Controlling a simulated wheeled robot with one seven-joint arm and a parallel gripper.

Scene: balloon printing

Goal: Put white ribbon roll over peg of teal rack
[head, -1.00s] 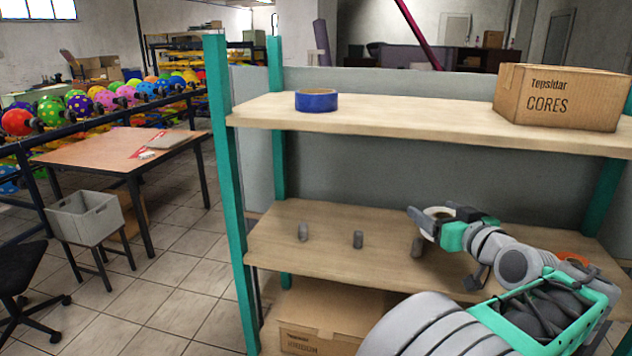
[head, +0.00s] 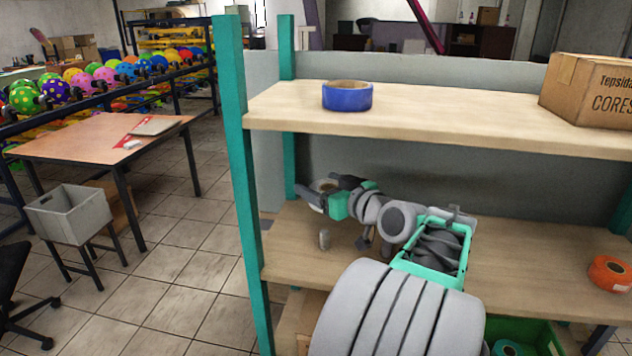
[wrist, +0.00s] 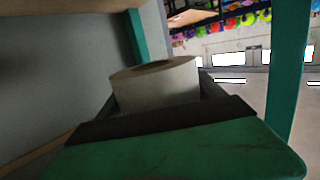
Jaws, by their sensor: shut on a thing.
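The white ribbon roll (head: 325,185) is held between the jaws of my gripper (head: 322,191), between the rack's two shelves near the left end. In the wrist view the roll (wrist: 160,86) sits upright between the dark fingers, its hole facing up. The teal rack (head: 236,180) has a lower wooden shelf with short grey pegs. The leftmost peg (head: 323,239) stands bare, below the held roll with a visible gap. My arm covers the shelf to its right, so the other pegs are hard to make out.
A blue roll (head: 347,97) and a cardboard box (head: 592,90) stand on the upper shelf, above my gripper. An orange roll (head: 609,274) lies at the lower shelf's right. The teal left post is close to my gripper.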

